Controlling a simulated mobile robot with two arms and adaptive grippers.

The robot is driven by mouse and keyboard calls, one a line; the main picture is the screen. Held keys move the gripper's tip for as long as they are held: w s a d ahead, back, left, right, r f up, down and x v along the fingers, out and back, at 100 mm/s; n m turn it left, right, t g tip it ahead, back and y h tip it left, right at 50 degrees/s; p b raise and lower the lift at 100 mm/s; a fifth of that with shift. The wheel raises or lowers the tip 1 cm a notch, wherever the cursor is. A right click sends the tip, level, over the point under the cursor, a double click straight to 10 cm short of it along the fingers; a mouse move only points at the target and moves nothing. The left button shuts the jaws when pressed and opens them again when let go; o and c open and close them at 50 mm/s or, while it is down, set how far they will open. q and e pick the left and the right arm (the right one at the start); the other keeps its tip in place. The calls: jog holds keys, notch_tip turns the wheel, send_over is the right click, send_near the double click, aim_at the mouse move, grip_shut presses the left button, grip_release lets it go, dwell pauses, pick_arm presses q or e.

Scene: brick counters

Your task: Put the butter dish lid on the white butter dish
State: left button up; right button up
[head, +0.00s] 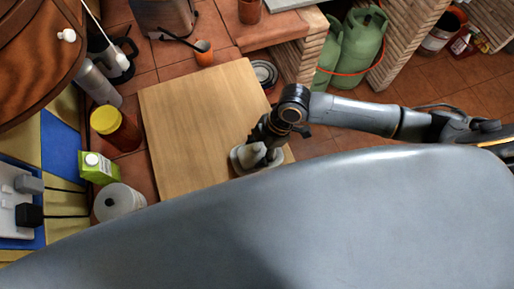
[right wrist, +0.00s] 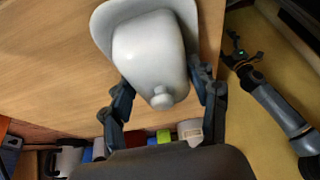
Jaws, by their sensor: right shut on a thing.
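The white butter dish lid (right wrist: 150,55), a rounded block with a small knob, sits between the fingers of my right gripper (right wrist: 165,105) in the right wrist view. A pale rim, apparently of the white butter dish (right wrist: 101,30), shows behind the lid. I cannot tell whether the lid rests on it or is slightly above. In the head view my right gripper (head: 262,138) is over the lid (head: 252,153) and dish (head: 236,159) at the board's near right edge. My left gripper (right wrist: 243,52) shows in the right wrist view with fingers apart and empty.
The wooden board (head: 195,110) is otherwise clear. Left of it stand a yellow-lidded jar (head: 116,128), a green carton (head: 99,168) and a white roll (head: 119,202). An orange cup (head: 204,54) stands behind it. Green gas cylinders (head: 360,43) are below at right.

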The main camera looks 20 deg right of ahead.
jog(key=o, duration=1.4)
jog(key=shift+r, duration=0.1)
jog(key=v, duration=1.1)
jog(key=shift+d+r, duration=0.25)
jog(key=shift+r, duration=0.1)
